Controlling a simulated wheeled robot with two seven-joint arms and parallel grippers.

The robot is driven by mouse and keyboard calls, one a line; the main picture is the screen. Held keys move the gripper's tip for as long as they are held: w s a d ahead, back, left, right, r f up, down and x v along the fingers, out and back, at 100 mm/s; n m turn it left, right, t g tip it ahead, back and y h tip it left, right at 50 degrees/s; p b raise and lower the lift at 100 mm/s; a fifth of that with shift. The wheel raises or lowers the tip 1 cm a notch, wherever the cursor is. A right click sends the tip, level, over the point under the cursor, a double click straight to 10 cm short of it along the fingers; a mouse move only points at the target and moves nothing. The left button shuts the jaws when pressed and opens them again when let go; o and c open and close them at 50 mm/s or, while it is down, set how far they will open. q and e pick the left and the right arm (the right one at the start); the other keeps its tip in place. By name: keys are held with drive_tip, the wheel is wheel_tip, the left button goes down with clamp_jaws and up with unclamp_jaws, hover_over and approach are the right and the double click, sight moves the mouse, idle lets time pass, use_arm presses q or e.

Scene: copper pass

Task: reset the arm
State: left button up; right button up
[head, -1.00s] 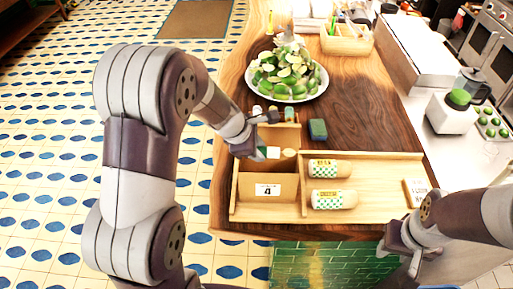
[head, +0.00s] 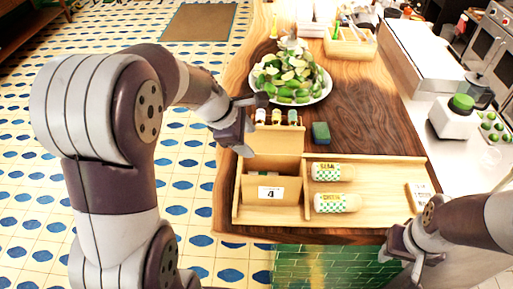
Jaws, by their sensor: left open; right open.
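My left arm comes in from the left. Its gripper (head: 252,127) is open and empty, at the left edge of the wooden counter, beside the left end of the wooden tray (head: 385,166). My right gripper (head: 400,264) is open and empty at the lower right, by the counter's front edge. The tray's left part has a box (head: 288,193) with a label reading 4. Some small items in it are partly hidden. Two jars with dotted labels, an upper one (head: 333,172) and a lower one (head: 337,203), lie in the right part.
Several small bottles (head: 277,117) stand behind the tray, close to the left gripper. The counter's middle is clear.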

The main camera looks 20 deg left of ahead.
use_arm(q)
drive_tip(key=v, duration=0.4)
drive_tip(key=s+d+f+m+g+y+b, duration=0.1)
drive_tip(key=s+f+m+b, duration=0.4)
drive_tip(key=f+m, duration=0.5)
drive_tip(key=s+d+f+m+g+y+b, duration=0.1)
drive_tip(key=s+f+m+g+y+b, duration=0.1)
drive_tip(key=s+f+m+b, duration=0.4)
wheel_tip(320, 180, down, 7)
drive_tip(key=s+m, duration=0.2)
drive_tip(key=m, duration=0.2)
drive_tip(key=shift+d+r+m, duration=0.2)
drive_tip(key=shift+r+m, duration=0.05)
drive_tip(key=shift+m, duration=0.15)
